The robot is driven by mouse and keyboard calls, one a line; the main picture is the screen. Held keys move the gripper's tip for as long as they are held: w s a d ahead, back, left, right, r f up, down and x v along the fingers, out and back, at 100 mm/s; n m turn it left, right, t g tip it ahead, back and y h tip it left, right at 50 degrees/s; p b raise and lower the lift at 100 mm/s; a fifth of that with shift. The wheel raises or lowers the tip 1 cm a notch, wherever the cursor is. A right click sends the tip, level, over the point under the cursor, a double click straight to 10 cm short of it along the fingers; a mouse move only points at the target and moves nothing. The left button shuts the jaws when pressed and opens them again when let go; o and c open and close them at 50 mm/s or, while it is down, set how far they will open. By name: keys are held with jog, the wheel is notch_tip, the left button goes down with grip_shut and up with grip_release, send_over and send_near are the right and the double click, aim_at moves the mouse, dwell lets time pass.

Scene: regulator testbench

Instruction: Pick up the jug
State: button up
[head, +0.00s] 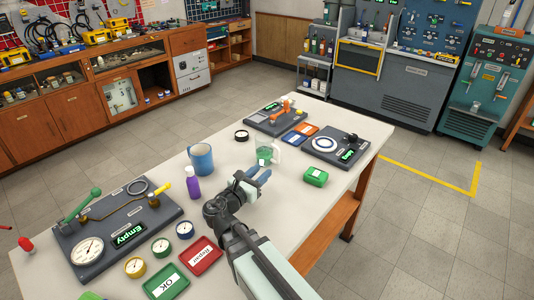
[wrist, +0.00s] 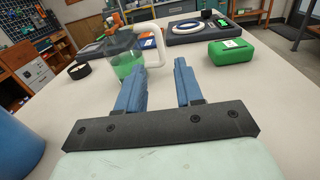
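The jug (head: 266,152) is clear with green liquid in it and a white handle. It stands upright on the white table, near the middle. In the wrist view the jug (wrist: 124,62) is ahead and left of centre, with its handle (wrist: 152,44) on its right side. My gripper (head: 259,176) is just in front of the jug, low over the table. In the wrist view the two blue fingers of my gripper (wrist: 157,75) are apart with nothing between them. The left finger covers a lower part of the jug. I cannot tell whether it touches.
A blue mug (head: 201,159) and a purple bottle (head: 193,184) stand left of my gripper. A green box (head: 315,177) lies to the right. Grey test panels (head: 339,146) sit behind. A black ring-shaped item (head: 241,135) is behind left. The table between gripper and green box is clear.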

aim_at(278, 157)
jog(key=x, duration=1.1)
jog(key=shift+w+f, duration=0.1)
jog(key=shift+w, duration=0.15)
grip_shut()
dwell(0.3)
